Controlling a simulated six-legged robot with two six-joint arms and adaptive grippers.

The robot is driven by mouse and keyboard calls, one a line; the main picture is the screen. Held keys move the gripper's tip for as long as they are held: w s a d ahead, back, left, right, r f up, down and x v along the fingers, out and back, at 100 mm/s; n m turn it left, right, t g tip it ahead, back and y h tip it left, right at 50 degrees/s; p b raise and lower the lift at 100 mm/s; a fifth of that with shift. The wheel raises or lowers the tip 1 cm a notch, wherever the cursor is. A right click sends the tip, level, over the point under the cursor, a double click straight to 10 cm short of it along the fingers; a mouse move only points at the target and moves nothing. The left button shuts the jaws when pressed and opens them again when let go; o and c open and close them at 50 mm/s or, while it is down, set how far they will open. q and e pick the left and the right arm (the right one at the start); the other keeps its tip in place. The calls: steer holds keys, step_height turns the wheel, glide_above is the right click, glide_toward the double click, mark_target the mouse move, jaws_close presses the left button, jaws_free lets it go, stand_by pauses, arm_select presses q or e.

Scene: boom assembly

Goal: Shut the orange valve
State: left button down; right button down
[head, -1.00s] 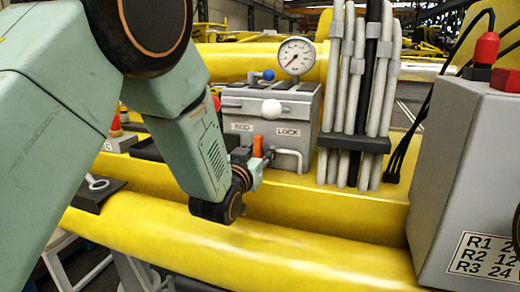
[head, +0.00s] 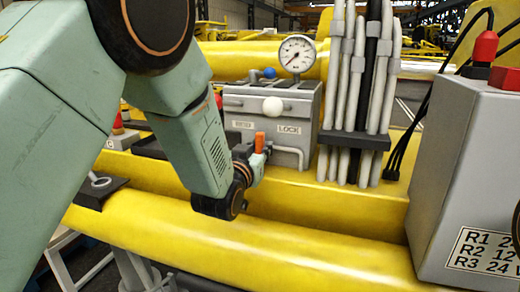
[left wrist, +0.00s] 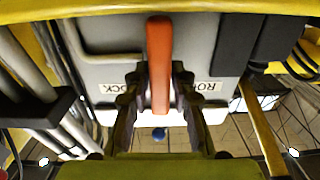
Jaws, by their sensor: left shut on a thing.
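The orange valve handle (head: 260,142) stands up at the front of a grey valve box (head: 303,109), between a small label and the LOCK label. My left gripper (head: 259,155) is at the handle, its fingers small and partly hidden by the wrist. In the left wrist view the orange handle (left wrist: 160,55) runs lengthwise between the two dark fingers of the left gripper (left wrist: 160,82), which are closed around it. The valve body behind the handle is mostly hidden there. My right gripper is not in view.
A pressure gauge (head: 297,54), a white knob (head: 272,106) and a blue knob (head: 269,73) are on the box. A bent grey pipe (head: 298,153) is right of the valve. Grey hoses (head: 356,80) rise beside it. A yellow beam (head: 300,248) lies in front.

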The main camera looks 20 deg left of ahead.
arm_select(q)
steer(key=shift+f, duration=0.15)
steer(key=m+b, duration=0.2)
steer(key=m, duration=0.1)
steer(key=m+b, duration=0.1)
steer(key=shift+d+f+m, duration=0.15)
steer(key=shift+d+m, duration=0.1)
steer(key=shift+m, duration=0.15)
steer(key=m+b, duration=0.1)
steer(key=m, duration=0.1)
steer(key=m+b, duration=0.1)
steer(key=m, duration=0.1)
steer(key=shift+d+f+m, duration=0.15)
steer(key=shift+m, duration=0.15)
steer(key=m+b, duration=0.2)
steer(key=m, duration=0.2)
steer(key=shift+f+m, duration=0.15)
steer(key=shift+m, duration=0.15)
steer(key=shift+d+f+m+b, duration=0.1)
steer(key=shift+m+b, duration=0.95)
steer(key=shift+m, duration=0.95)
steer(key=c, duration=1.5)
jaws_free()
steer(key=shift+s, duration=0.1)
steer(key=shift+o, duration=1.4)
